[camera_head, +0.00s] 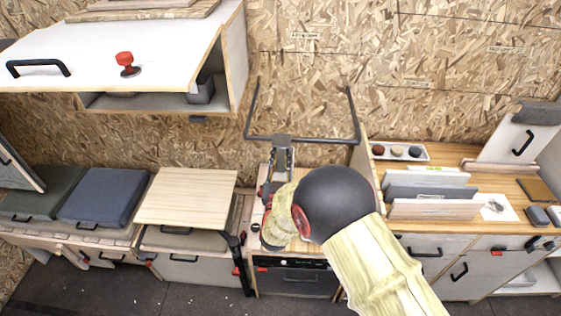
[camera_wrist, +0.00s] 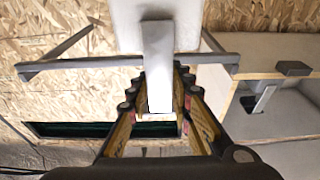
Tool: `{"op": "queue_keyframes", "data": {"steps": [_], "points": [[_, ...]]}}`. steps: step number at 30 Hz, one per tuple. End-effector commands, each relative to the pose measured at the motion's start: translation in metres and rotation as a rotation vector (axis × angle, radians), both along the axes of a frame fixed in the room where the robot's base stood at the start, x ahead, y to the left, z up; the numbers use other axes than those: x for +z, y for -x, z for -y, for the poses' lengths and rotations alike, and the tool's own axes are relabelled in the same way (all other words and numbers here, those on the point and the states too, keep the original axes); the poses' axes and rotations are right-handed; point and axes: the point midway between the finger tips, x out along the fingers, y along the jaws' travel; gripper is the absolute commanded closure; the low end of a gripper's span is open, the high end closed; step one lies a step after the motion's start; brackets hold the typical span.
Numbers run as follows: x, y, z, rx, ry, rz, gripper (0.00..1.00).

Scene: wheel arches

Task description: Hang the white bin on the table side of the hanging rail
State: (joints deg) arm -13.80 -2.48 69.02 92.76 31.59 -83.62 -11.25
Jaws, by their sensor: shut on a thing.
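The white bin (camera_wrist: 185,14) shows only in part at the top of the wrist view, with a pale upright tab (camera_wrist: 158,60) on it. My gripper (camera_wrist: 157,100) is shut on this tab, one finger on each side. The hanging rail (camera_head: 310,138) is a dark bar on two arms that reach out from the wall. In the wrist view the rail (camera_wrist: 85,63) runs across behind the tab. In the head view my gripper (camera_head: 281,158) is at the rail's left part, and my arm hides most of the bin. I cannot tell whether bin and rail touch.
A white wall cabinet (camera_head: 150,50) hangs to the left of the rail. A black oven front (camera_head: 292,282) lies below my arm. The wooden worktop (camera_head: 455,152) at right holds upright boards (camera_head: 430,192) and a tray of small bowls (camera_head: 399,151).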

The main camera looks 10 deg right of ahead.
Motion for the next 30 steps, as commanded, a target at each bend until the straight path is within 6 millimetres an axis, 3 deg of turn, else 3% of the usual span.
{"op": "queue_keyframes", "data": {"steps": [17, 21, 30], "points": [[0.000, -0.040, 0.013, 0.000, 0.000, 0.001, 1.00], [-0.013, -0.039, 0.012, 0.001, 0.000, 0.000, 1.00], [-0.022, -0.039, 0.012, 0.001, 0.000, 0.001, 1.00]]}}
